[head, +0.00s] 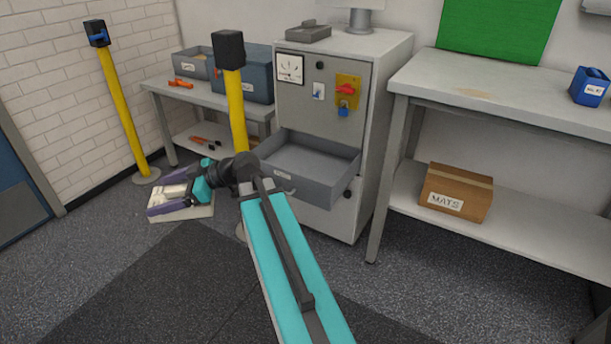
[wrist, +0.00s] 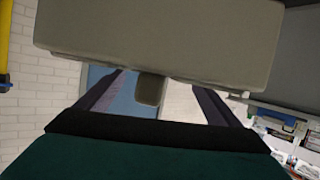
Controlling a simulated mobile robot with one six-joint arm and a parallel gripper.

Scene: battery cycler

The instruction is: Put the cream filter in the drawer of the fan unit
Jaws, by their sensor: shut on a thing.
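The cream filter (head: 183,213) is a flat, pale block at the left of the head view. My gripper (head: 168,196), with purple fingers, is shut on it and holds it left of the fan unit (head: 376,130). In the wrist view the filter (wrist: 160,40) spans the top as a wide slab, and its small tab (wrist: 149,89) sits between the fingers. The fan unit's drawer (head: 318,190) is pulled open and looks empty. Part of the filter is hidden by my gripper.
A yellow post with a black top (head: 235,95) stands between the filter and the fan unit. Another yellow post (head: 122,105) stands by the wall. A bench (head: 480,80) with a box marked MATS (head: 456,190) below is to the right.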

